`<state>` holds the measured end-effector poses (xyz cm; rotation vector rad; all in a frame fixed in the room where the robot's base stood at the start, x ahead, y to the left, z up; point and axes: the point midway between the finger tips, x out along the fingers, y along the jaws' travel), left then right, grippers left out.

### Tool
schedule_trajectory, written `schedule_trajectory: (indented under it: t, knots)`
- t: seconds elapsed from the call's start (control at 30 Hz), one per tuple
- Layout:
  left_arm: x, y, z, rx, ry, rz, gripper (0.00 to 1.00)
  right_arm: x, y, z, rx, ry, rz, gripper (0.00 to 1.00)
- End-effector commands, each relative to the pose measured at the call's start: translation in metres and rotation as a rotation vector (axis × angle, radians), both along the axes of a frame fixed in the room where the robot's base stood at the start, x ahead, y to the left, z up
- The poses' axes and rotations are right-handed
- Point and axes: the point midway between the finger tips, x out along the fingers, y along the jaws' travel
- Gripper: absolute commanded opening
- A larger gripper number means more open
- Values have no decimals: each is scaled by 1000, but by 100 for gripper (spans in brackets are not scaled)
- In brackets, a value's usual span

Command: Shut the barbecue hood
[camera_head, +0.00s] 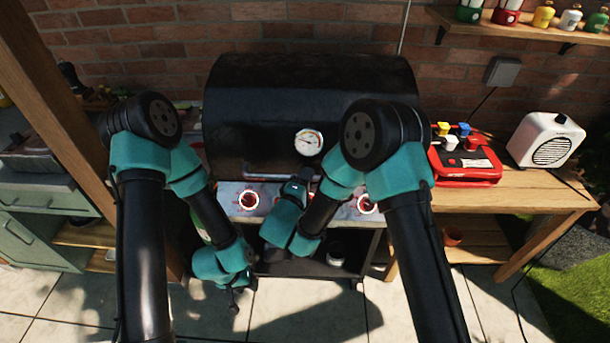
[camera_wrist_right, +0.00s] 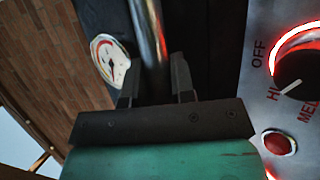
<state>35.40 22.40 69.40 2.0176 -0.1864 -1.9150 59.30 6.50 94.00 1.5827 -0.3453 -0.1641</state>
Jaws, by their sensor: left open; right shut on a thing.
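The black barbecue hood (camera_head: 260,100), with a round dial (camera_head: 308,142) on its front, looks lowered over the barbecue body. I cannot tell whether a small gap is left at its lower edge. My right gripper (camera_head: 303,177) is at the hood's lower front. In the right wrist view its two fingers (camera_wrist_right: 156,80) are shut around the metal handle bar (camera_wrist_right: 148,35), with the dial (camera_wrist_right: 110,60) beside it. My left gripper (camera_head: 233,302) is open and empty, hanging low in front of the barbecue's left side. My right arm hides part of the hood's front.
The control panel (camera_head: 340,208) with red-lit knobs (camera_head: 249,201) lies just below the hood. A wooden side table (camera_head: 520,195) at right bears a red case (camera_head: 465,165) and a white speaker (camera_head: 546,139). A wooden post (camera_head: 50,90) stands at left.

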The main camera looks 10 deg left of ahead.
Motion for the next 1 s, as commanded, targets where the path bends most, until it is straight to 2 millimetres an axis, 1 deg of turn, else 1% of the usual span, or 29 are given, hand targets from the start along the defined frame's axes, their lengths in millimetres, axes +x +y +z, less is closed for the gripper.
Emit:
schedule_trajectory:
  t: [0.03,0.17,0.2,0.4,0.43,0.77,0.87,1.0]
  knots:
    - [0,0,0,0,0,0,43,-1,0,-7,0,17,3,0]
    - [0,0,0,0,0,0,43,-1,0,-9,-1,21,3,0]
    - [0,0,0,0,0,0,43,-1,0,-9,0,22,3,27]
    - [0,0,0,0,0,0,43,-1,0,-8,-1,19,3,46]
    - [0,0,0,0,0,0,43,-1,0,-7,-1,19,3,48]
    - [0,0,0,0,0,0,43,-1,0,-2,0,14,2,48]
    - [0,0,0,0,0,0,43,-1,0,5,1,13,2,48]
    - [0,0,0,0,0,0,43,-1,0,23,1,13,2,48]
